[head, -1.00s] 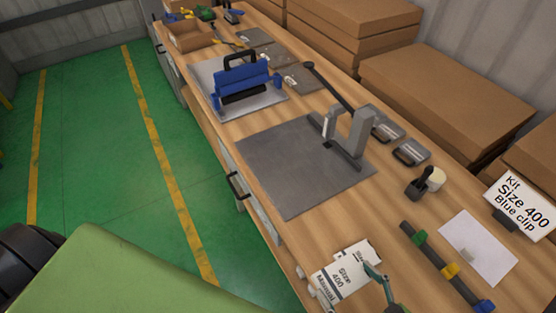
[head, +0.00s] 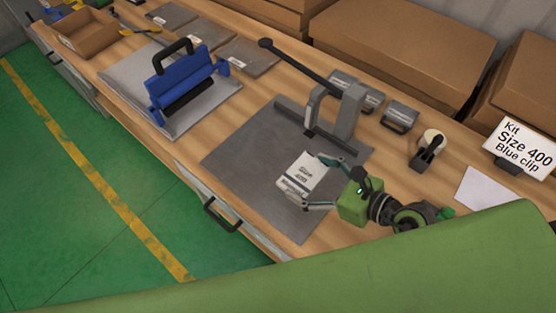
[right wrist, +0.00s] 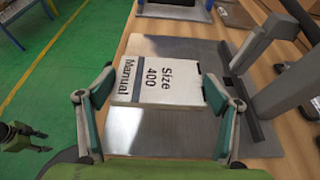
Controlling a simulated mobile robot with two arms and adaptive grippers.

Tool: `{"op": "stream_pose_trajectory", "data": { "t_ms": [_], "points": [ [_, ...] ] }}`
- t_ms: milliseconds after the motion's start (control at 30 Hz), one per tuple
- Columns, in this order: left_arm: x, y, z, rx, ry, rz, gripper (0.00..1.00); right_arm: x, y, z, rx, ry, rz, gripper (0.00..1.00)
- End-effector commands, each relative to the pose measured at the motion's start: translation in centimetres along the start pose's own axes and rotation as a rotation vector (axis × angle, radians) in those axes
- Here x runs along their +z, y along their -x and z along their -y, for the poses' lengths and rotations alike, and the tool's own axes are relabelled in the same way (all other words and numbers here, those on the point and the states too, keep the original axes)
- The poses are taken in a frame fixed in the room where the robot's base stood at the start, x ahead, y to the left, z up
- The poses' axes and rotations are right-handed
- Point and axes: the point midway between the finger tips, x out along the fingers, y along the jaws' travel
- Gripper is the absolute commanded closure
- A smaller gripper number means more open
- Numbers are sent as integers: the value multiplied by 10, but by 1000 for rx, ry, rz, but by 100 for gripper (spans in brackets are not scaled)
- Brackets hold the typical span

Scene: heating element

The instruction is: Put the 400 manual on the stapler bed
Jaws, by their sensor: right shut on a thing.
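The 400 manual (head: 302,175) is a white booklet, with "Size 400 Manual" readable in the right wrist view (right wrist: 158,78). My right gripper (head: 308,182) is shut on it, with one finger at each side edge. The manual is over the grey stapler bed (head: 245,150), in front of the stapler's upright and long black lever (head: 305,70). I cannot tell whether it touches the bed. My left gripper (right wrist: 28,138) shows small at the left of the right wrist view, empty, its fingers apart. It is outside the head view.
A blue hole-punch-like tool (head: 180,85) stands on a pale plate to the left. Small grey blocks (head: 398,115) and a tape dispenser (head: 428,148) are behind and right. A "Kit Size 400 Blue clip" sign (head: 525,145) stands at right. Cardboard boxes (head: 400,50) line the back.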

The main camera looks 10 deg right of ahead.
Motion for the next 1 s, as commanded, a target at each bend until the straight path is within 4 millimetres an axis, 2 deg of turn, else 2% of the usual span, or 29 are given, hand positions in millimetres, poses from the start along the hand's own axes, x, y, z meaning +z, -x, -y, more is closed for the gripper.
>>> {"op": "stream_pose_trajectory", "data": {
  "t_ms": [100, 300, 400, 500, 767, 900, 1000],
  "points": [
    [6, 3, -9, 11, -1, 8, 60, 1, -23, 17, -2, 4, 4, 40],
    [7, 1, -8, 10, -2, 11, 60, -5, -63, 43, -2, 3, 4, 40],
    [6, -11, -4, 4, -1, 8, 60, -23, -84, 52, -1, 2, 1, 40],
    [3, -19, 1, -1, 0, 3, 60, -34, -99, 59, -1, 0, 3, 40],
    [2, -29, 3, -4, 3, 0, 60, -46, -118, 68, 0, 0, 2, 40],
    [3, -41, 3, -4, 3, 0, 60, -66, -129, 70, 0, -2, 0, 40],
    [3, -45, 2, -4, 3, 0, 60, -74, -132, 70, 0, -1, 1, 40]
  ]
}}
